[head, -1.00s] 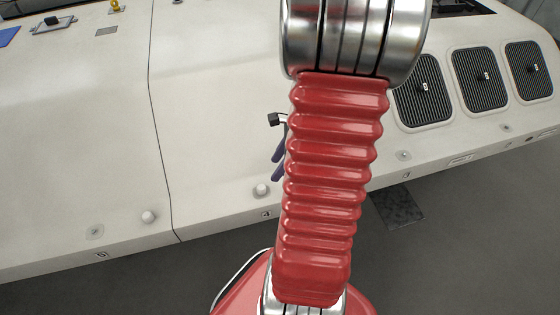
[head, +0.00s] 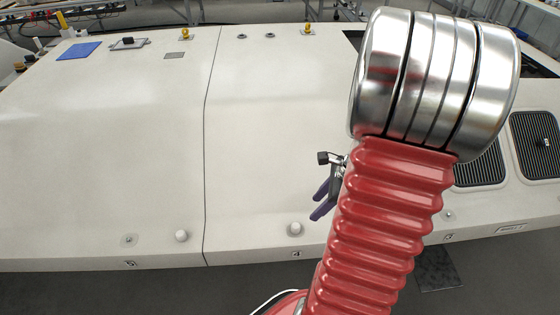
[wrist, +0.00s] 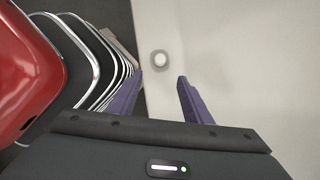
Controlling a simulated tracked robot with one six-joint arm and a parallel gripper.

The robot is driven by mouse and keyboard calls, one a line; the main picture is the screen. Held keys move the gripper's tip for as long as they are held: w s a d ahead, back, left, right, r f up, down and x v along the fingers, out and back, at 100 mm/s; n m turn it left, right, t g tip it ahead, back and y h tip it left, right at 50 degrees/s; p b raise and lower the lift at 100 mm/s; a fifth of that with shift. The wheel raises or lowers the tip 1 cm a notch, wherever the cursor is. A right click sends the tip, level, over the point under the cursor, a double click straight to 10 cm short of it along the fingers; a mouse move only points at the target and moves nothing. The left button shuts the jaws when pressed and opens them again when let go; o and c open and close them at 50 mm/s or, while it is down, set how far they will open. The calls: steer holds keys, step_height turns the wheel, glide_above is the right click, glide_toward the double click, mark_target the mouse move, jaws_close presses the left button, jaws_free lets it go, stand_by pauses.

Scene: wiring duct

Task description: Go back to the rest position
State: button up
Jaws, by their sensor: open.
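My gripper (head: 323,200) shows in the head view just left of my red arm, with its purple fingers pointing down and left over the front part of the white worktop (head: 130,150). Part of the gripper is hidden behind the arm. In the wrist view my gripper (wrist: 158,92) has its two purple fingers spread apart, with nothing between them. A round white knob (wrist: 160,60) lies beyond the fingertips on the worktop.
Two white knobs (head: 181,236) (head: 296,229) stand along the worktop's front edge. Ribbed black pads (head: 537,142) are at the right. A blue mat (head: 80,50) and a small tray (head: 128,44) lie at the back left. The worktop's middle is clear.

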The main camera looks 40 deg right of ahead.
stand_by(0.3)
steer(key=a+r+n+t+h, duration=0.1)
steer(key=a+r+n, duration=0.9)
steer(key=a+n, duration=0.3)
steer(key=a+r+n+t+h, duration=0.1)
steer(key=a+r+n, duration=1)
steer(key=a+n, duration=0.3)
steer(key=shift+w+a+r+n+h, duration=0.15)
steer(key=shift+w+a+n+h, duration=0.1)
steer(key=shift+w+n+h, duration=0.25)
steer(key=shift+s, duration=0.15)
stand_by(0.5)
